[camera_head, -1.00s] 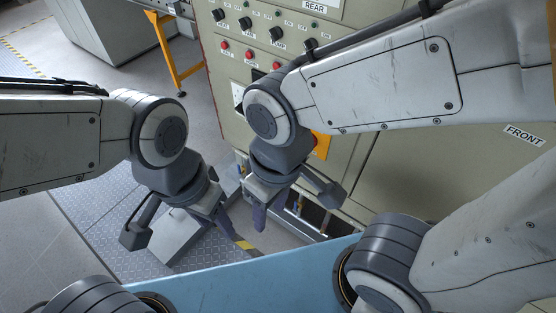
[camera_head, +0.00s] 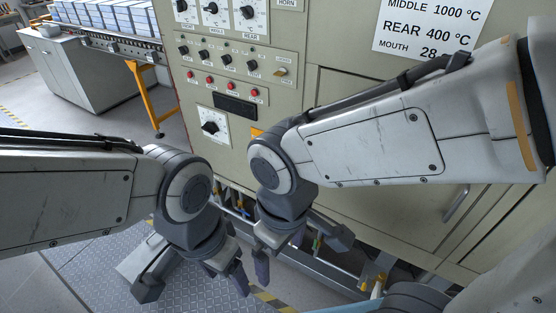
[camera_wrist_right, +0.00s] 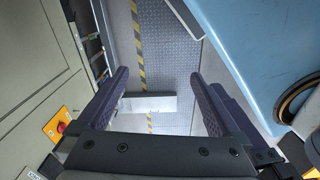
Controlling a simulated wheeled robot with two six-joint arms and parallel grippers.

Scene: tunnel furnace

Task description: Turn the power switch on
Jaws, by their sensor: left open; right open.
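The furnace's control panel (camera_head: 235,75) is in the head view. It carries a black rotary switch (camera_head: 211,127) on a white plate, a row of red buttons (camera_head: 221,86) and a row of black knobs (camera_head: 226,59). Their small labels are too blurred to tell which is the power switch. A red knob on a yellow plate (camera_wrist_right: 61,128) shows in the right wrist view. My left gripper (camera_head: 226,272) is open and empty, below the panel.
My right forearm crosses the front of the cabinet and hides part of the yellow plate (camera_head: 257,131). A cabinet handle (camera_head: 456,203) is at the right. A conveyor (camera_head: 112,40) with blue-white boxes stands at the back left. Pipes and rails (camera_head: 330,270) run low along the cabinet.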

